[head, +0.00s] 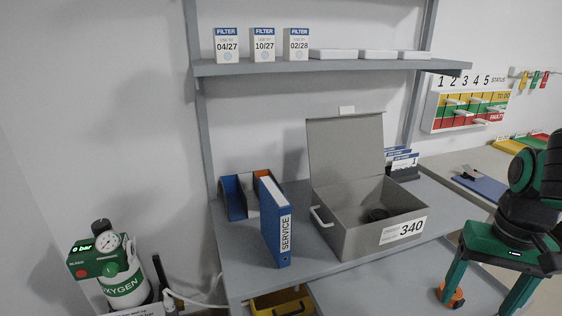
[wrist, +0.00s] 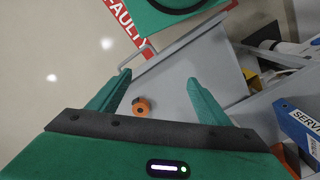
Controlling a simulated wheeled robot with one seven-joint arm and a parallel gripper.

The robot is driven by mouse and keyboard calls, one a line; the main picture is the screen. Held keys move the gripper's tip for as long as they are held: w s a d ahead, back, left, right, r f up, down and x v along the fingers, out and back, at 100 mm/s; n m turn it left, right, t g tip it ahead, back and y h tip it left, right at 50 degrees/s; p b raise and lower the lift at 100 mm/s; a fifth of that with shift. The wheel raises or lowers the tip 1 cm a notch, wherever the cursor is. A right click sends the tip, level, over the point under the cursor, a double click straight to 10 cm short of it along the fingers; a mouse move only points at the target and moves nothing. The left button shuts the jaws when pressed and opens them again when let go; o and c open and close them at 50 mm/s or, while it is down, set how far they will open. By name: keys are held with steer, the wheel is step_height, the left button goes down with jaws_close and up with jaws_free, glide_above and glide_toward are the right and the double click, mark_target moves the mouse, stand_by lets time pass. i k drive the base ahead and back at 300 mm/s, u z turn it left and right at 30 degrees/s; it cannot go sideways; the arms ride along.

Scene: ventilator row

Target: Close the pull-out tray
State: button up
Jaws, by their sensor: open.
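The pull-out tray (head: 365,292) is a flat grey surface showing below the front edge of the grey worktop, extended outward. In the wrist view, the tray (wrist: 172,82) is under my fingers, and a thin pale handle (wrist: 138,55) stands at its outer edge. My gripper (head: 478,302) is at the lower right of the head view, over the tray area. In the wrist view, my gripper (wrist: 157,78) is open, with its green fingers apart and nothing held. The handle is just beyond the fingertips. I cannot tell whether any finger touches the tray.
A small orange round part (wrist: 141,107) shows by the left finger. On the worktop (head: 240,272) stand a blue SERVICE binder (head: 275,225) and an open grey box marked 340 (head: 345,238). A yellow bin (head: 283,304) is below. An oxygen cylinder (head: 120,280) stands left.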

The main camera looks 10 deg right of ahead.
mark_target(406, 282)
steer(key=z, duration=0.4)
steer(key=k, duration=1.15)
steer(key=u, duration=0.15)
steer(key=i, duration=0.5)
steer(key=z, duration=0.05)
